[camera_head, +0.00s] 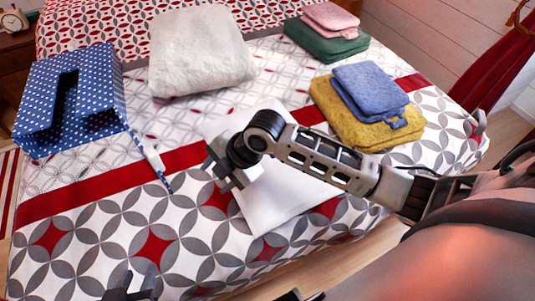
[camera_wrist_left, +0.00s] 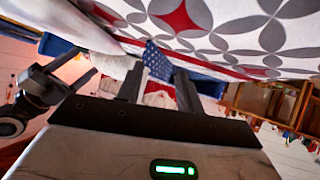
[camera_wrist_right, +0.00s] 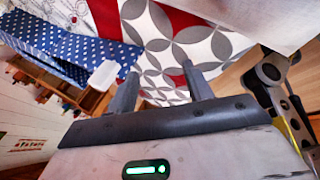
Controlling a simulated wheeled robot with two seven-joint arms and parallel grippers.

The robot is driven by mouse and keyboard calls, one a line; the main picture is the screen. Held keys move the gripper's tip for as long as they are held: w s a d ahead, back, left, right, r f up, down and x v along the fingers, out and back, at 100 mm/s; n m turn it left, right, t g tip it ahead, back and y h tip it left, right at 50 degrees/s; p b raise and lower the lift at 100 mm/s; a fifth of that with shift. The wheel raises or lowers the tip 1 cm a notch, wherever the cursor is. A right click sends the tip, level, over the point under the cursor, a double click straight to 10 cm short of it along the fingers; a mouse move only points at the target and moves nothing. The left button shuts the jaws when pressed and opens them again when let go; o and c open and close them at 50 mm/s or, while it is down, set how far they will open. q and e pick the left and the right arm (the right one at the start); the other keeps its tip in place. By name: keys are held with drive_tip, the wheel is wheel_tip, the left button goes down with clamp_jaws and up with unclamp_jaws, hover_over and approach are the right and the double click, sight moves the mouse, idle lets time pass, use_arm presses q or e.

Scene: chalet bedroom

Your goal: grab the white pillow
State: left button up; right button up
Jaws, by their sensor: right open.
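A plump, fluffy white pillow (camera_head: 200,52) lies on the far part of the bed in the head view. A flatter, smooth white pillow-like piece (camera_head: 275,205) lies nearer, partly hidden under my right arm. Its edge shows at the upper right of the right wrist view (camera_wrist_right: 268,18). My right gripper (camera_head: 217,172) is over the left edge of this smooth piece; its fingers are apart with nothing between them, and I cannot tell whether it touches. My left gripper (camera_head: 134,284) is low at the near side of the bed, fingers apart and empty, away from both white pieces.
A blue dotted box-like piece (camera_head: 40,92) stands on the bed's left. Folded yellow (camera_head: 358,122) and blue (camera_head: 372,88) cloths lie at right, green (camera_head: 325,42) and pink (camera_head: 330,18) ones behind. The patterned bedspread (camera_head: 90,235) is clear at near left.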

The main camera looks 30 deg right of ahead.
drive_tip(key=w+d+r+n+g+h, duration=0.2)
drive_tip(key=w+d+r+n+h, duration=0.1)
drive_tip(key=d+r+n, duration=0.45)
drive_tip(key=w+d+r+n+g+h, duration=0.2)
drive_tip(key=w+d+r+n+h, duration=0.15)
drive_tip(key=d+r+n, duration=0.45)
drive_tip(key=f, duration=0.3)
drive_tip(key=f+m+b, duration=0.1)
drive_tip(key=f, duration=0.2)
drive_tip(key=f+m+y, duration=0.1)
drive_tip(key=f, duration=0.3)
drive_tip(key=shift+d+b, duration=0.3)
drive_tip(key=shift+d, duration=0.05)
drive_tip(key=shift+w+a+f, duration=0.1)
drive_tip(key=shift+w+f, duration=0.05)
drive_tip(key=shift+f, duration=1.4)
drive_tip(key=shift+w+a+f, duration=0.1)
drive_tip(key=shift+f, duration=1.4)
drive_tip(key=shift+r, duration=0.1)
clamp_jaws()
